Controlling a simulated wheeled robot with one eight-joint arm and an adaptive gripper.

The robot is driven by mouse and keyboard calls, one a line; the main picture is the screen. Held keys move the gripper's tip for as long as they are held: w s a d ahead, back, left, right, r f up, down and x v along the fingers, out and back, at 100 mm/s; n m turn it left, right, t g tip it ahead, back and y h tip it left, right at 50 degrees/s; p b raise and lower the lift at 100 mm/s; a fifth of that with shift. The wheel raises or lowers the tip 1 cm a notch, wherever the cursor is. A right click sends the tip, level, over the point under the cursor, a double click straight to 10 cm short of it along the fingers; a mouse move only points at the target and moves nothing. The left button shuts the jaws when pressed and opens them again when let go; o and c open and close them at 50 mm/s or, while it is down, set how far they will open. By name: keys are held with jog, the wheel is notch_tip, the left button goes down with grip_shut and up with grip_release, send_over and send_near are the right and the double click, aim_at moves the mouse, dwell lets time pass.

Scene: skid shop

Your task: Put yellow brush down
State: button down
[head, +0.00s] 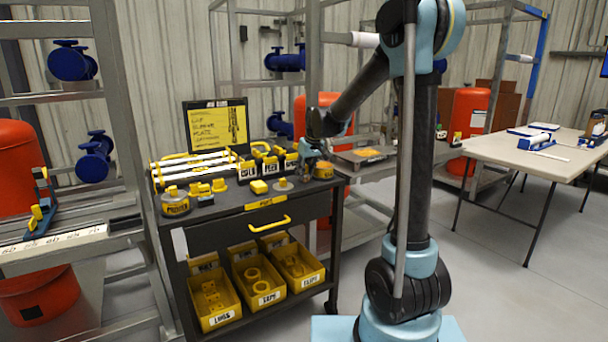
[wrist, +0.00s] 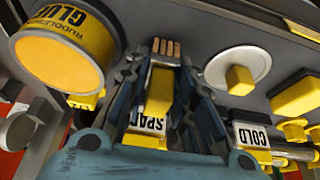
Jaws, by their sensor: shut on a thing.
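My gripper (wrist: 163,85) is shut on the yellow brush (wrist: 158,95) in the wrist view. In the head view my gripper (head: 312,152) is over the right end of the dark tool cart (head: 235,212); the brush is too small to make out there. I cannot tell whether the bristles touch the cart top.
A yellow-lidded glue tin (wrist: 62,45) lies left of the brush, and a pale disc with a yellow knob (wrist: 238,78) lies to its right. Labelled blocks and a yellow sign (head: 217,125) crowd the cart's back.

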jog(key=shift+f, duration=0.15)
jog(key=c, duration=1.3)
grip_release()
jog(key=shift+c, duration=0.2)
jog(key=v, duration=1.2)
jog(key=s+d+f+m+h, duration=0.1)
jog(key=s+d+f+m, duration=0.15)
jog(key=s+d, duration=0.55)
jog(key=s+d+f+m, duration=0.1)
jog(key=s+d+f, duration=0.3)
jog(key=s, duration=0.6)
jog(key=s+d+f+m, duration=0.1)
jog(key=s+d+f, duration=0.3)
jog(key=s, duration=0.5)
jog(key=s+d+f+m+g+h, duration=0.1)
jog(key=s+d+f+m, duration=0.1)
jog(key=s+d+f, duration=0.3)
jog(key=s+f, duration=0.3)
jog(key=s, duration=0.1)
jog(key=shift+s+f+g+h, duration=0.3)
jog(key=shift+s+f, duration=0.1)
jog(key=shift+d, duration=0.1)
